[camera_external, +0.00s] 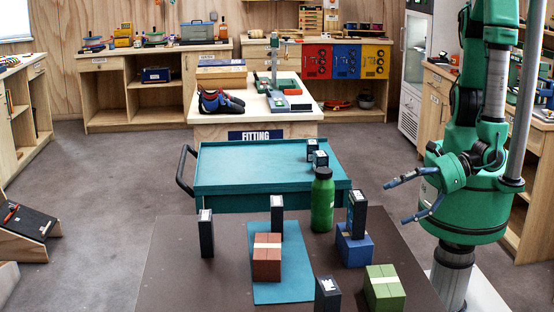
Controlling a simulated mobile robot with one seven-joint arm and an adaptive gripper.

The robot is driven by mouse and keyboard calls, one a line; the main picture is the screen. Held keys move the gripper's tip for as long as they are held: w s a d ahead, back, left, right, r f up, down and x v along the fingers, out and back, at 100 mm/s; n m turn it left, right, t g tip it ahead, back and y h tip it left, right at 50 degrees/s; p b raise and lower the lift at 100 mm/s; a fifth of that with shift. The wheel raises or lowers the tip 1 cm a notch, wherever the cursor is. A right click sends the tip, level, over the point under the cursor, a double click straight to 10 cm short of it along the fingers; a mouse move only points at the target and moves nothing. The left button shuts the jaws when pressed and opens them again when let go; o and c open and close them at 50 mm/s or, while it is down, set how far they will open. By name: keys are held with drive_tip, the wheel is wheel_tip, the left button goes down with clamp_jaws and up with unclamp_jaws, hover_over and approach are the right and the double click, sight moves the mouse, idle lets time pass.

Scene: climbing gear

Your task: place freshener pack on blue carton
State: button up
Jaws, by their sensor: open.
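The blue carton (354,249) sits on the dark tabletop, right of centre. A dark upright pack (357,215) with a pale top stands on it; I take this for the freshener pack, though its label is too small to read. The pack looks upright, its base within the carton's top. My gripper (397,204) is open and empty, its two blue-grey fingers pointing left. It is a little to the right of the pack, with a visible gap between them.
A teal cart (240,170) stands behind. The table's left part is mostly clear.

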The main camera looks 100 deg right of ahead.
drive_tip(key=shift+s+r, duration=0.25)
drive_tip(key=shift+s, duration=0.3)
idle(0.5)
drive_tip(key=w+d+r+m+g+h, duration=0.1)
drive_tip(key=w+d+r+m+h, duration=0.15)
drive_tip(key=d+m, duration=0.2)
drive_tip(key=w+d+r+m+g+h, duration=0.1)
drive_tip(key=w+d+r+m+h, duration=0.1)
drive_tip(key=d+r+m+h, duration=0.3)
drive_tip(key=s+d+r+m+g+y, duration=0.15)
drive_tip(key=d+r+m+g, duration=0.25)
drive_tip(key=d+m, duration=0.4)
drive_tip(key=s+d+r+m+g, duration=0.35)
drive_tip(key=d+m, duration=0.25)
drive_tip(key=d, duration=0.5)
drive_tip(key=s+r+m+t+y, duration=0.1)
drive_tip(key=s+r+m+y, duration=0.1)
drive_tip(key=r+m, duration=0.4)
drive_tip(key=s+d+r+m+y, duration=0.1)
drive_tip(key=r+m+y, duration=0.3)
drive_tip(key=r, duration=0.5)
drive_tip(key=shift+s+m+t, duration=0.35)
drive_tip(key=shift+s+m, duration=0.4)
drive_tip(key=shift+m, duration=0.5)
